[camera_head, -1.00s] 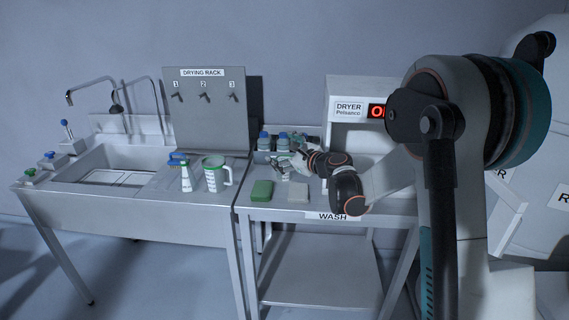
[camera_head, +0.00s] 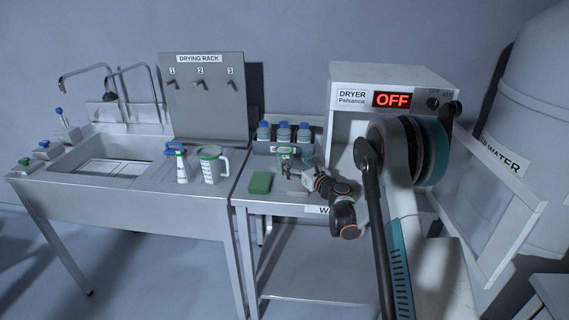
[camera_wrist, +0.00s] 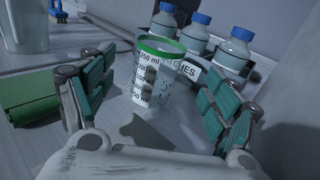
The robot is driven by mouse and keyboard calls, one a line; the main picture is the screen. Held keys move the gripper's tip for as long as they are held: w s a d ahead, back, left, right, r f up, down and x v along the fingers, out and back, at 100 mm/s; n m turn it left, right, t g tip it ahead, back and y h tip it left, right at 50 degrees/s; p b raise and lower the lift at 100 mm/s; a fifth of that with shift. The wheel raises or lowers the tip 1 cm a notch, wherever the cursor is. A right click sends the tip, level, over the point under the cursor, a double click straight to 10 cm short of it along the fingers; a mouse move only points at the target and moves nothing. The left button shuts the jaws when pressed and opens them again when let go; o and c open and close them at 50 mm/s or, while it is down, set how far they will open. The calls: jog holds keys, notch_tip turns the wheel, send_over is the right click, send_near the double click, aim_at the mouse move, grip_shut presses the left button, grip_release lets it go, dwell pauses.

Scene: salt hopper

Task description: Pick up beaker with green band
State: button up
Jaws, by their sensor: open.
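The clear beaker with a green band (camera_wrist: 158,78) around its rim stands upright in the wrist view, with black volume marks on its side. It lies between the spread fingers of my gripper (camera_wrist: 160,88), with a gap visible on both sides. My gripper is open, its green padded fingers flanking the beaker. In the head view, the beaker (camera_head: 286,153) stands on the metal wash table in front of the bottles, and my gripper (camera_head: 291,166) is right at it, partly covering it.
Several blue-capped bottles (camera_head: 284,132) stand in a labelled rack close behind the beaker. A green sponge (camera_head: 260,183) lies to the left. The dryer (camera_head: 345,97) is to the right.

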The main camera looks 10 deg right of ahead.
aim_at(289, 157)
jog(key=shift+x, duration=0.9)
jog(key=b+x, duration=0.1)
jog(key=x, duration=0.3)
jog(key=shift+w+a+f+b, duration=0.1)
jog(key=shift+w+a+b, duration=0.1)
jog(key=shift+w+b, duration=0.15)
jog(key=shift+w+a, duration=0.15)
jog(key=shift+w, duration=0.3)
jog(key=c, duration=1.2)
